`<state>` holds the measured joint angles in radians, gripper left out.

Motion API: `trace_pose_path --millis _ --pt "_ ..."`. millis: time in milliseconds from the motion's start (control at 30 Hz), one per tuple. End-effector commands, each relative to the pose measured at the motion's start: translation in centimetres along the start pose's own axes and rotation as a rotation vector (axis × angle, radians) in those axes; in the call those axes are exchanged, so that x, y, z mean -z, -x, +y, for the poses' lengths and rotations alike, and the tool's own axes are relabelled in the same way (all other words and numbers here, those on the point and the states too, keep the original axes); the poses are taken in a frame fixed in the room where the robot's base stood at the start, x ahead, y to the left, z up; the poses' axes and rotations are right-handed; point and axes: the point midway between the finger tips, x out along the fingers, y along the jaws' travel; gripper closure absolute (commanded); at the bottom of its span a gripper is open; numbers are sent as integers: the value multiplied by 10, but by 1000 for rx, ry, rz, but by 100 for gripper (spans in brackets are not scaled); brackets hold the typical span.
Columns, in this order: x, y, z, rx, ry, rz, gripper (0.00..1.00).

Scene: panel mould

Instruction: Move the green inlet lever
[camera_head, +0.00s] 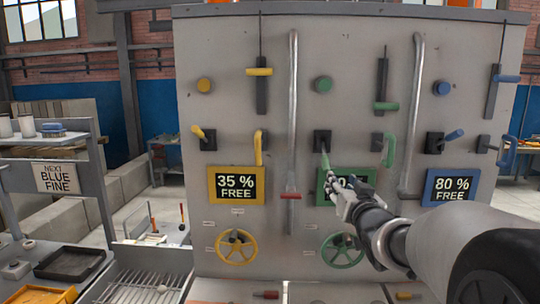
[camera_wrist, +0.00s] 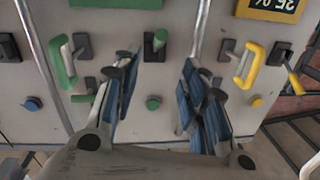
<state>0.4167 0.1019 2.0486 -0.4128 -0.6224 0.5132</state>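A green lever (camera_head: 325,162) on a black mount (camera_head: 322,139) points down and outward from the grey panel, above the green-framed display. It also shows in the wrist view as a green end (camera_wrist: 160,39) at the mount. My gripper (camera_head: 337,181) is just below and in front of the lever's end, covering part of the display. In the wrist view my gripper (camera_wrist: 159,66) has its two blue-padded fingers wide apart and nothing between them. The lever's end lies roughly between the fingertip directions, but contact cannot be told.
A green loop handle (camera_head: 389,150) is right of the lever, with a green slider (camera_head: 386,106) above it. A green knob (camera_head: 323,84) sits higher. A vertical pipe (camera_head: 293,100) runs close left. A green handwheel (camera_head: 342,249) is below. Yellow and blue controls flank these.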

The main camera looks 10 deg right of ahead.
Motion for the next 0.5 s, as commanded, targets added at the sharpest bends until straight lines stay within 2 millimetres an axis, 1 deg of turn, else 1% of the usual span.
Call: trace_pose_path --millis 167,500 --pt "-2 -28 -1 1 0 -2 60" --pt "-1 -103 -1 1 1 -2 60"
